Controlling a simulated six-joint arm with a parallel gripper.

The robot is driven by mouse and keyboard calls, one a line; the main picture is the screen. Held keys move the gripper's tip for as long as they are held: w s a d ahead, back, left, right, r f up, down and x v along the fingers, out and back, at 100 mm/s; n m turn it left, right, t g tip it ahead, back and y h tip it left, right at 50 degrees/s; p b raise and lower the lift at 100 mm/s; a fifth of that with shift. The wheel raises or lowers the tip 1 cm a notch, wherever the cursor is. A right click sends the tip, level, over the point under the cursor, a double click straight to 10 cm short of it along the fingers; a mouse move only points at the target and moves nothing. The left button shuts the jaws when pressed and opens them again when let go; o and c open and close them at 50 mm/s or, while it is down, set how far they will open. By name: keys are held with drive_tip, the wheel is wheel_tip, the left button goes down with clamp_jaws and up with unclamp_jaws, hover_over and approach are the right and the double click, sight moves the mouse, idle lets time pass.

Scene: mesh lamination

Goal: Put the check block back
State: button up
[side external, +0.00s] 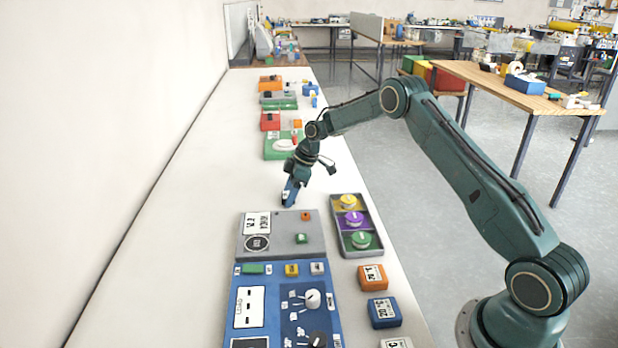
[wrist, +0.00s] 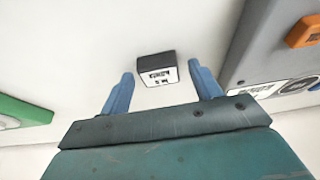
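A small block (wrist: 157,68) with a dark grey side and a white printed label shows in the wrist view. I take it for the check block, but the print is too small to read surely. It lies on the white bench top between and slightly beyond the tips of my gripper (wrist: 160,72). The two blue fingers are open, with a gap on each side of the block. In the side view my gripper (side external: 289,196) points down low over the bench, just behind the grey panel (side external: 283,250). There the block is mostly hidden by the fingers.
A dark tray (side external: 338,212) with yellow, purple and green knobbed discs stands right of the grey panel. A blue panel (side external: 265,290) lies in front. Orange (side external: 372,278) and blue (side external: 384,312) labelled blocks sit by the right edge. A green base (side external: 275,150) stands behind; the bench's left is clear.

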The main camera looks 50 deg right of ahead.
drive_tip(key=shift+r, duration=0.15)
drive_tip(key=v, duration=1.2)
idle(0.7)
drive_tip(key=s+a+r+m+t+h, duration=0.1)
drive_tip(key=s+a+r+m, duration=0.1)
drive_tip(key=s+a+r, duration=0.55)
drive_tip(key=s+a+r+m+h, duration=0.1)
drive_tip(key=s+a+r+m, duration=0.1)
drive_tip(key=s+a+r, duration=0.55)
drive_tip(key=s+a+m+t+h, duration=0.1)
drive_tip(key=s+m, duration=0.4)
drive_tip(key=s, duration=2)
drive_tip(key=shift+s+a+f, duration=0.25)
drive_tip(key=shift+s, duration=0.1)
